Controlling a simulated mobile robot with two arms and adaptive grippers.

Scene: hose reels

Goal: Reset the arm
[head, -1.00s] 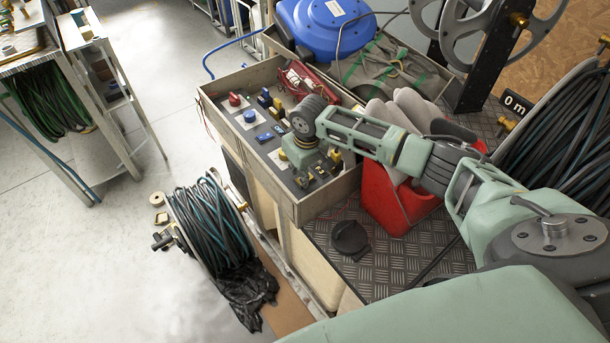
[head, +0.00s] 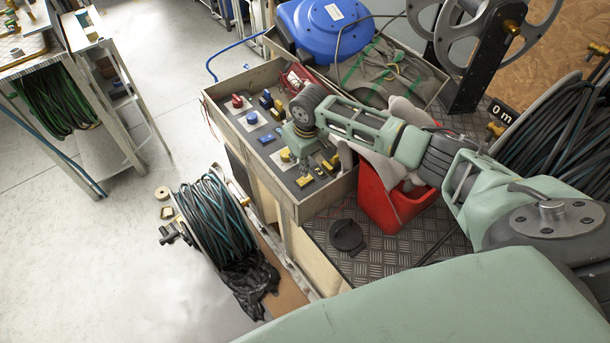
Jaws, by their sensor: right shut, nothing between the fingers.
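My right arm reaches in from the right. Its wrist bends down over the open wooden tray (head: 330,207), and my right gripper (head: 303,163) points down above the tray's grey panel. The gripper is shut with nothing held. Its fingertips are small and partly lost against the fittings, so I cannot tell if they touch anything. My left gripper is out of view.
The tray holds red, blue and yellow fittings (head: 287,155). A red bin (head: 385,205) with grey cloth stands beside it under my arm. A blue reel (head: 325,30) is behind. A hose reel (head: 212,215) stands on the floor. A black round lid (head: 346,236) lies on the metal plate.

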